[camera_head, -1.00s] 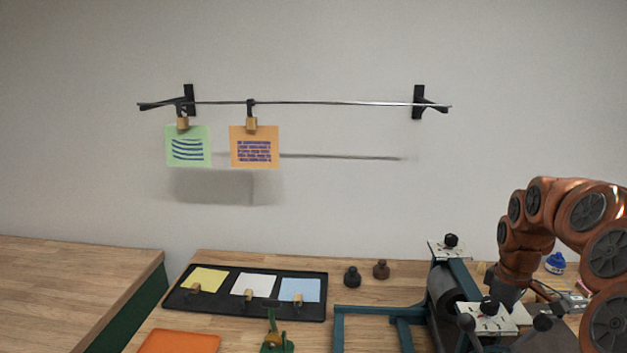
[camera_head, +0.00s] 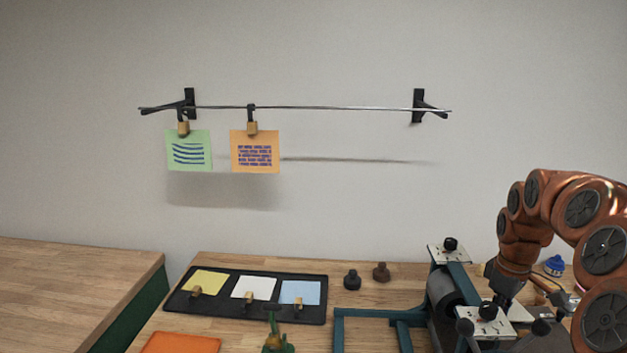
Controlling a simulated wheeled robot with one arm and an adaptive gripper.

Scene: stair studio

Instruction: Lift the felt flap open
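I cannot make out a felt flap in this view. The teal press (camera_head: 350,313) with its grey roller (camera_head: 440,289) stands at the lower right, and its bed is cut off or hidden. My copper arm comes in from the right edge and bends down behind the press. My gripper (camera_head: 503,284) is the dark part at its end, low beside the roller. Its fingertips are hidden by the press's near end plate and knobs, so I cannot see whether it holds anything.
A black tray (camera_head: 235,311) holds yellow, white and blue cards with clips. Two dark knob-like objects (camera_head: 352,279) stand left of the press. A blue bottle (camera_head: 555,265) is behind my arm. Two cards hang from a wall rail (camera_head: 330,108). An orange sheet (camera_head: 181,343) lies at the front.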

